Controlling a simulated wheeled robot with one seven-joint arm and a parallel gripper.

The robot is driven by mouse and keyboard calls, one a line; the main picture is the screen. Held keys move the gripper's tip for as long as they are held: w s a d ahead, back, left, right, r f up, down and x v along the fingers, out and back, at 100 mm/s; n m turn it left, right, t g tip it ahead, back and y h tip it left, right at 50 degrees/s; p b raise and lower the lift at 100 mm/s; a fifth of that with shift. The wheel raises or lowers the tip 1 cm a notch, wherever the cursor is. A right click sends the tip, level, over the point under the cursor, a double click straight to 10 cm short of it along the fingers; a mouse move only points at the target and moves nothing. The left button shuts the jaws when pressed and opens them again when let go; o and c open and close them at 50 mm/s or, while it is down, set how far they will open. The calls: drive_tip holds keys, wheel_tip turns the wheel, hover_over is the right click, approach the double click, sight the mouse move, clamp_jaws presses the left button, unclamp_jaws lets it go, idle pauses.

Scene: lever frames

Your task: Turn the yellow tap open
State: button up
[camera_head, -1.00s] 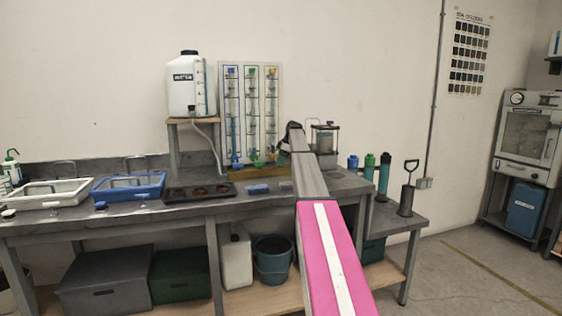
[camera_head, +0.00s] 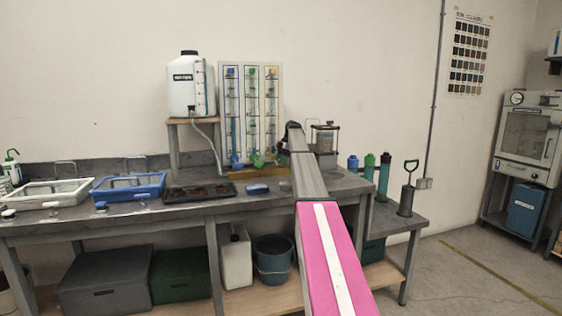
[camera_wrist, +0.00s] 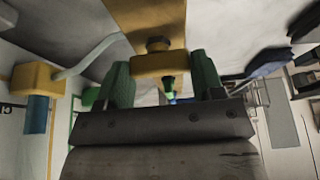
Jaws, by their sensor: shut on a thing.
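The yellow tap (camera_wrist: 158,65) shows in the wrist view as a yellow block with a dark round knob. The green fingers of my gripper (camera_wrist: 162,72) stand on either side of it and are shut on it. In the head view, my arm reaches across the bench to the lower right of the white tube panel (camera_head: 239,100). My arm hides much of the gripper and tap there. The blue tap (camera_head: 235,161) and green tap (camera_head: 256,160) stand to the left along the panel's foot. How far the yellow tap is turned cannot be told.
A white water tank (camera_head: 188,90) stands on a wooden stand left of the panel. A clear vessel (camera_head: 325,137) stands just right of my wrist. A blue tray (camera_head: 128,187) and a dark tray (camera_head: 200,192) lie to the left. A small blue object (camera_head: 257,189) lies near the front.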

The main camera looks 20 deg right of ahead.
drive_tip(key=o, duration=0.9)
drive_tip(key=v, duration=1)
drive_tip(key=shift+d+r, duration=0.2)
drive_tip(key=shift+r, duration=0.15)
